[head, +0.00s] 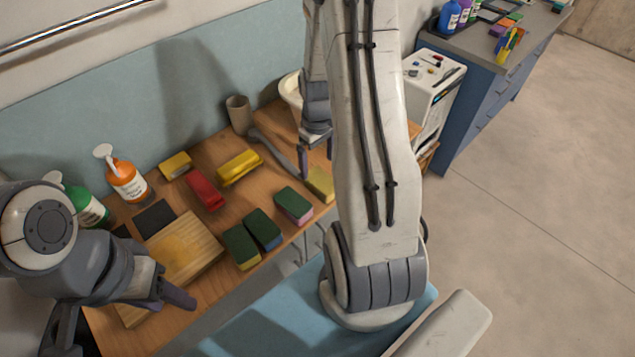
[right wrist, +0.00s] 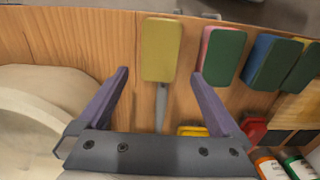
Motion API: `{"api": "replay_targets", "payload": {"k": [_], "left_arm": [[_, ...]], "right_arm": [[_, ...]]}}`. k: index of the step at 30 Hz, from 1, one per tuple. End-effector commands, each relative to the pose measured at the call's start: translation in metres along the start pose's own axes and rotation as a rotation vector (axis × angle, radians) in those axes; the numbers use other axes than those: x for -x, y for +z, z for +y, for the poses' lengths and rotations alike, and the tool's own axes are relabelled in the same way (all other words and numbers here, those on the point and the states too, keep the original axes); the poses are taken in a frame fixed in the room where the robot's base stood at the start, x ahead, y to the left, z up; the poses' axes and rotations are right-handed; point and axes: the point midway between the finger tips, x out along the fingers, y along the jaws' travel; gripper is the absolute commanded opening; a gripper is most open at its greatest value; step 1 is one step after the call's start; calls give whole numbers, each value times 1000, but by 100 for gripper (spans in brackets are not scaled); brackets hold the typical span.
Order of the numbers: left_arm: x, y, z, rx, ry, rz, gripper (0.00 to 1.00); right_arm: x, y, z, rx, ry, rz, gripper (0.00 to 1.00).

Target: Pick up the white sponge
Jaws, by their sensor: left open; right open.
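No plainly white sponge shows; the palest is a pale yellow sponge (head: 320,185) near the table's front edge. It also shows in the right wrist view (right wrist: 160,45). My right gripper (head: 316,160) is open, just behind and above this sponge. In the right wrist view its fingers stand apart with the sponge ahead between and beyond the tips; contact cannot be told. Left of it lie a green-topped pink sponge (head: 293,205), a green-topped blue sponge (head: 262,230) and a green-topped yellow sponge (head: 241,247). My left gripper (head: 168,294) is open at the lower left, near the wooden board.
The wooden table (head: 225,215) holds a cutting board (head: 190,248), a red brush (head: 204,190), a yellow brush (head: 239,167), an orange bottle (head: 128,182), a cup (head: 239,114) and a pale bowl (head: 289,88). A grey-handled tool (head: 278,152) lies behind the pale sponge.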

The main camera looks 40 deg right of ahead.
Motion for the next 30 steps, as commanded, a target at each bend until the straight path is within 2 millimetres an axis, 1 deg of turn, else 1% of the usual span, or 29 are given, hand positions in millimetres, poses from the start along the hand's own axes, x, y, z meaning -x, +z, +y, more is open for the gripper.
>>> {"api": "replay_targets", "payload": {"k": [1, 3, 7, 10, 15, 19, 23, 29, 30], "left_arm": [[3, 0, 0, 0, 0, 0, 50], [4, 0, 0, 0, 0, 0, 50], [6, 0, 0, 0, 0, 0, 50], [11, -1, 1, 0, 0, 0, 50], [23, -1, 2, 0, 0, 0, 50], [25, -1, 2, -1, 0, 0, 50], [26, -1, 2, -1, 0, 0, 50], [25, -1, 2, -2, 0, 0, 50], [25, -1, 2, -2, 0, 0, 50]], "right_arm": [[-7, 0, -1, 0, -3, -4, 100], [-14, 0, -1, 0, -2, -3, 100], [-22, 0, 0, -1, -1, -1, 100], [-29, 0, 0, -1, -2, -3, 100], [-50, -2, 2, -2, -3, -4, 100], [-66, -2, 2, -1, -2, -2, 100], [-72, -2, 2, -1, 0, 1, 100], [-73, -3, 2, -1, 0, 1, 100], [-72, -3, 2, -1, 0, 1, 85]]}}
